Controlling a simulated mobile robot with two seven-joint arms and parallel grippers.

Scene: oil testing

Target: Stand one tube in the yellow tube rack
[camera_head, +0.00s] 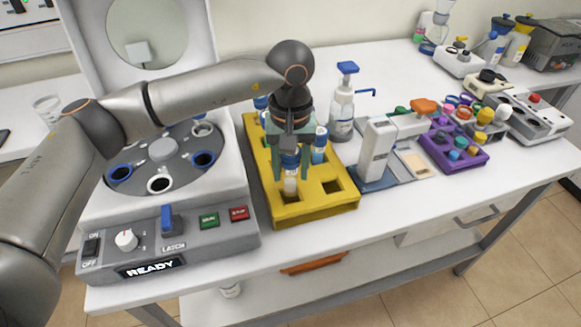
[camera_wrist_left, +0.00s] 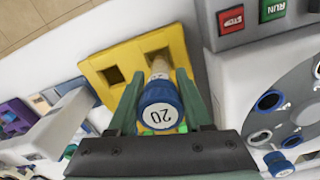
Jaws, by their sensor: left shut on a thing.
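The yellow tube rack (camera_head: 345,201) stands mid-table, right of the centrifuge; it also shows in the left wrist view (camera_wrist_left: 101,61). My left gripper (camera_head: 291,172) is shut on a tube (camera_head: 290,184) with a blue cap marked 20 (camera_wrist_left: 159,106). The tube is roughly upright over a front hole of the rack. I cannot tell whether its lower end is inside the hole. Another blue-capped tube (camera_head: 320,146) stands in the rack behind it, and one more (camera_head: 261,102) is at the back. My right gripper is not in view.
The centrifuge (camera_head: 215,234) stands open at left, its display reading READY. A pump bottle (camera_head: 342,103) is behind the rack. A white and blue device (camera_head: 377,150) is close on the right, then a purple rack (camera_head: 476,163) with coloured caps. The table's front edge is close.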

